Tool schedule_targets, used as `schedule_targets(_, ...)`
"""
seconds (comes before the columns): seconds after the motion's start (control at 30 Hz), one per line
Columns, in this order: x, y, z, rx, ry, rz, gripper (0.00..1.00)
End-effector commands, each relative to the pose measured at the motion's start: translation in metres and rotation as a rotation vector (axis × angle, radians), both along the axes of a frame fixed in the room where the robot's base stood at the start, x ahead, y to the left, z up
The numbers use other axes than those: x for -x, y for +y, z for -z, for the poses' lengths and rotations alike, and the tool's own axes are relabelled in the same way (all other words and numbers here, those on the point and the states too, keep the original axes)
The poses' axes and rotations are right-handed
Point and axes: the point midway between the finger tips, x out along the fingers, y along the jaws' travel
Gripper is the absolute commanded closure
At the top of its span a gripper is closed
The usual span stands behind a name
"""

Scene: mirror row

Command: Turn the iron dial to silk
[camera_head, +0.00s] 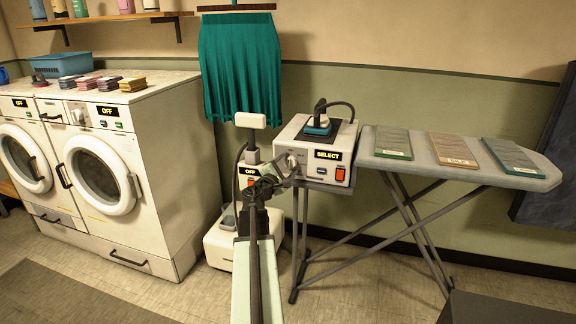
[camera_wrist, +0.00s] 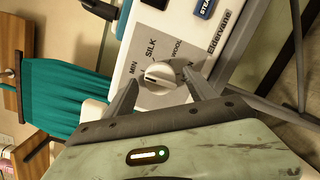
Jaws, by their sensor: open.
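The iron station (camera_head: 325,135), a white box with a display reading SELECT, stands at the left end of the ironing board. The iron (camera_head: 319,124) rests on its top. The iron dial (camera_wrist: 160,75) is a pale round knob on the station's front, with MIN, SILK and WOOL printed around it; another label is partly hidden by a jaw. A pale bar crosses the knob, but I cannot tell which label it marks. My gripper (camera_wrist: 160,79) is open, with one jaw on each side of the dial. In the head view my gripper (camera_head: 284,168) covers much of the dial.
The ironing board (camera_head: 430,160) carries three folded cloths. A white steamer (camera_head: 220,245) stands left of the station. Two washing machines (camera_head: 125,150) stand at the left. A teal cloth (camera_head: 240,65) hangs behind. A red switch (camera_head: 341,174) sits right of the dial.

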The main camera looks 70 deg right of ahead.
Motion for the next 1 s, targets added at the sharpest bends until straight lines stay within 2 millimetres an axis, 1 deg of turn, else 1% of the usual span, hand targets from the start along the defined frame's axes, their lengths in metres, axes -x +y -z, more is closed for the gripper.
schedule_targets(0.1,0.0,0.001,0.0,0.0,0.0,0.0,0.35)
schedule_targets(0.17,0.0,0.001,0.0,0.0,0.0,0.0,0.52)
schedule_targets(0.2,0.0,0.001,0.0,-0.001,0.0,-0.001,0.63)
schedule_targets(0.27,-0.001,0.001,0.0,-0.001,0.0,-0.001,0.8)
schedule_targets(0.3,-0.001,0.001,0.0,-0.001,0.0,-0.001,0.91)
schedule_targets(0.33,-0.001,0.001,0.0,-0.001,0.0,-0.001,0.97)
schedule_targets(0.37,-0.001,-0.017,0.0,0.0,-0.001,0.001,0.94)
schedule_targets(0.4,0.0,-0.009,0.0,0.0,-0.001,0.0,0.95)
schedule_targets(0.43,0.001,-0.007,0.0,0.0,-0.002,0.0,0.95)
schedule_targets(0.67,0.002,0.0,-0.001,-0.003,-0.055,0.002,0.97)
schedule_targets(0.87,0.003,0.001,-0.002,-0.01,-0.18,0.003,0.97)
schedule_targets(1.0,0.003,0.001,-0.003,-0.018,-0.301,0.004,0.97)
